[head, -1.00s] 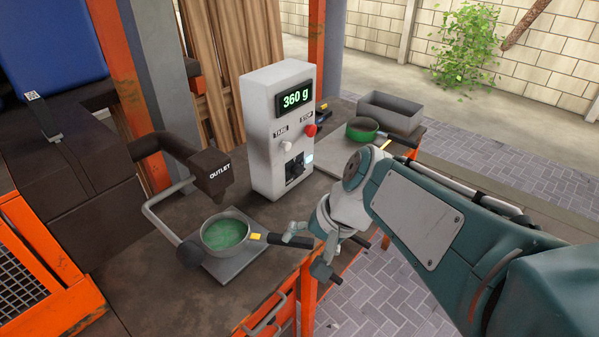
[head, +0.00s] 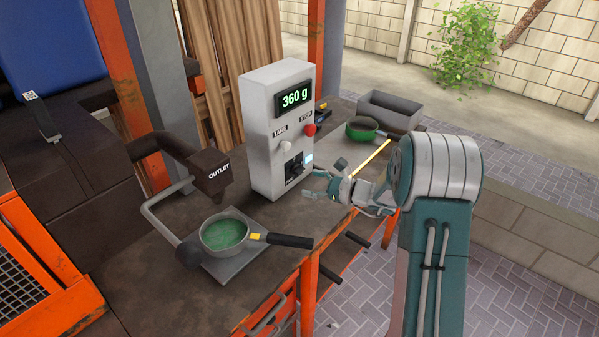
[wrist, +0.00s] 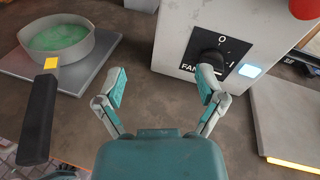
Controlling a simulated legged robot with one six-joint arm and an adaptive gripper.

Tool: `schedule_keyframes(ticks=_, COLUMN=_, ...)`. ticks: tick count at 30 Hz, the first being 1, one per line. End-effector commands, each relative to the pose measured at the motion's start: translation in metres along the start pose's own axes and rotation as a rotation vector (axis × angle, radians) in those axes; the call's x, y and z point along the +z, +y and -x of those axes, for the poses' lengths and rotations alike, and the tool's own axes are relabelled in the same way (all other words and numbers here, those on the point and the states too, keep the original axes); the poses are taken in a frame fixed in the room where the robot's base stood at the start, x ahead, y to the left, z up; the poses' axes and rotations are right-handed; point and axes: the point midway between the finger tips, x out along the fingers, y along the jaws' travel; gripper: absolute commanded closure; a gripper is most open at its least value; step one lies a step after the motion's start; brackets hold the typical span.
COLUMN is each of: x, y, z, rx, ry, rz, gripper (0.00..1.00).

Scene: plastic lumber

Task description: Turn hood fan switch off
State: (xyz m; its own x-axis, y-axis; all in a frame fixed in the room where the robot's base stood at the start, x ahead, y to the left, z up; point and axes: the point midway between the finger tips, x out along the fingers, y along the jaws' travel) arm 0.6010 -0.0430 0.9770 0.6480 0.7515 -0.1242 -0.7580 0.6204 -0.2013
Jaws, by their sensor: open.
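The fan switch is a black rotary knob (head: 293,165) low on the front of the white control box (head: 263,145). The wrist view shows the knob (wrist: 210,58) on a black plate marked FAN, with "O" above and "I" at the right. A square light (wrist: 249,70) beside the "I" is lit pale blue. I cannot tell exactly where the knob points. My gripper (head: 313,184) is open and empty, just in front of the box's lower front. In the wrist view its fingers (wrist: 162,76) are spread, the right fingertip overlapping the knob's lower edge; contact is unclear.
A pan of green material (head: 224,234) sits on a scale plate under the outlet (head: 212,172), its handle towards the bench edge. A red STOP button (head: 309,130) is above the knob. Another green pan (head: 362,129) and a grey bin (head: 391,112) stand behind.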

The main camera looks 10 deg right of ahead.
Motion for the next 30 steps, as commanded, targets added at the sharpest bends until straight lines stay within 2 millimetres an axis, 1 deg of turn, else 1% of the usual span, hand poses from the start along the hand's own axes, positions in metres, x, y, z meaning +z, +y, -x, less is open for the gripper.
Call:
schedule_keyframes(ticks=1, x=-0.02, y=-0.013, z=0.003, rx=-0.054, ry=-0.021, rz=-0.061, gripper=0.11)
schedule_keyframes(ticks=3, x=-0.039, y=-0.029, z=0.008, rx=-0.124, ry=-0.051, rz=-0.125, gripper=0.11)
schedule_keyframes(ticks=6, x=-0.059, y=-0.044, z=0.013, rx=-0.193, ry=-0.083, rz=-0.187, gripper=0.11)
schedule_keyframes(ticks=9, x=-0.067, y=-0.051, z=0.017, rx=-0.229, ry=-0.099, rz=-0.215, gripper=0.11)
schedule_keyframes(ticks=11, x=-0.068, y=-0.053, z=0.016, rx=-0.235, ry=-0.102, rz=-0.219, gripper=0.11)
schedule_keyframes(ticks=14, x=-0.067, y=-0.054, z=0.007, rx=-0.233, ry=-0.103, rz=-0.219, gripper=0.11)
schedule_keyframes(ticks=17, x=-0.067, y=-0.058, z=-0.009, rx=-0.231, ry=-0.102, rz=-0.219, gripper=0.11)
schedule_keyframes(ticks=24, x=-0.063, y=-0.068, z=-0.052, rx=-0.231, ry=-0.101, rz=-0.218, gripper=0.11)
schedule_keyframes(ticks=27, x=-0.062, y=-0.072, z=-0.068, rx=-0.231, ry=-0.101, rz=-0.217, gripper=0.11)
schedule_keyframes(ticks=30, x=-0.061, y=-0.075, z=-0.079, rx=-0.232, ry=-0.101, rz=-0.218, gripper=0.11)
